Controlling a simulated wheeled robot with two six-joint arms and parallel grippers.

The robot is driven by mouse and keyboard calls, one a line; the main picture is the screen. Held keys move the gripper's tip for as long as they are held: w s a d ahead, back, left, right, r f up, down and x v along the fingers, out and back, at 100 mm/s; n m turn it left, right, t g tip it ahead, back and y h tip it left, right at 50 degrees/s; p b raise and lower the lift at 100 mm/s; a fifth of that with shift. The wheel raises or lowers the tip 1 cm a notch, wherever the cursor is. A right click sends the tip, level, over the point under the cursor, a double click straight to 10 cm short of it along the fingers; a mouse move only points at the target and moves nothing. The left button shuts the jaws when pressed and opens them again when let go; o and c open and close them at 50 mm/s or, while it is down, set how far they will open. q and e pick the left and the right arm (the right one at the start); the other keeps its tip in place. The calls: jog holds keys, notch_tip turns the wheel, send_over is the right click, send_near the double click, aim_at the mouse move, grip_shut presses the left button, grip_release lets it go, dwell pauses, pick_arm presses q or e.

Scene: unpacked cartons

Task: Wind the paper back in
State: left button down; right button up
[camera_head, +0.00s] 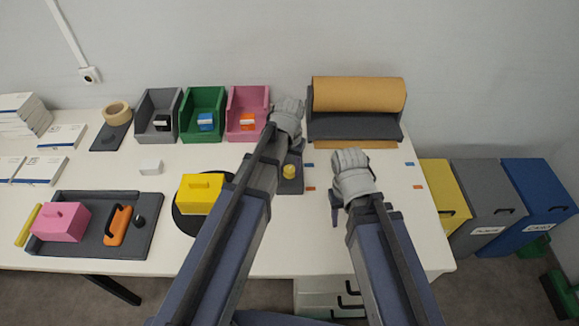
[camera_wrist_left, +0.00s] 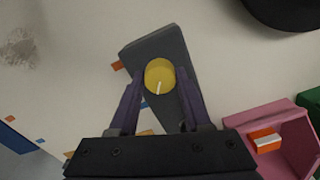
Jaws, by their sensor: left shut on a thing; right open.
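The brown paper roll (camera_head: 358,93) lies in a dark holder (camera_head: 340,129) at the back of the table. A short strip of brown paper (camera_head: 355,145) shows at the holder's front edge. A yellow knob (camera_head: 289,170) with a white mark sits on a small dark plate (camera_head: 291,186); the knob also shows in the left wrist view (camera_wrist_left: 159,75). My left gripper (camera_wrist_left: 160,80) is shut on the knob, one finger on each side. My right gripper (camera_head: 335,208) is open over the table, right of the plate, with nothing seen in it; its fingers are partly hidden.
Grey, green and pink bins (camera_head: 247,102) stand left of the holder. A yellow box (camera_head: 200,193) sits on a black disc. A dark tray (camera_head: 95,245) is at front left. Orange and blue marks (camera_head: 409,164) lie on the table. Several waste bins (camera_head: 488,208) stand right of it.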

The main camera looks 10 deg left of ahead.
aim_at(290, 169)
pick_arm(q)
jog(key=n, duration=0.6)
jog(key=shift+n, duration=0.4)
dwell(0.4)
jog(key=shift+c, duration=1.8)
grip_release()
jog(key=shift+r, duration=0.15)
pick_arm(e)
jog(key=shift+r, duration=0.15)
pick_arm(q)
notch_tip(290, 169, up, 8)
jog(key=p, duration=0.8)
jog(key=shift+f, duration=0.2)
pick_arm(e)
notch_tip(290, 169, up, 8)
jog(key=shift+f, duration=0.25)
